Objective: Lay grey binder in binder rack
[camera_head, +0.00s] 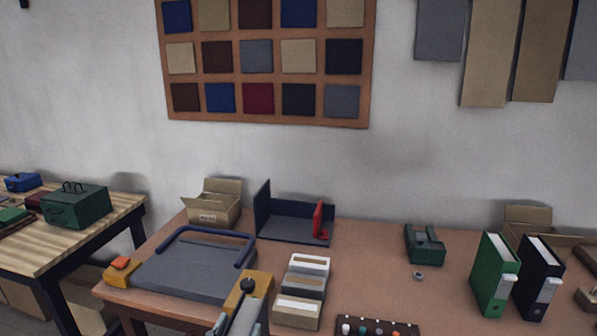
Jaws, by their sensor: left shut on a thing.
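My left gripper (239,325) is at the bottom edge of the head view, partly cut off by the frame. The binder rack (282,228) looks to be the dark open tray with a tall left end wall, at the back of the brown table. A red upright piece (318,219) stands at its right end, and the floor between is empty. The gripper is in front of the rack, well apart from it. My right gripper is not in view.
A grey board with a blue bar (195,265) lies at the table's left. Several small boxes (297,305) stand in front of the rack. A cardboard box (213,208) is left of it. Green (492,272) and black (537,277) binders stand at right.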

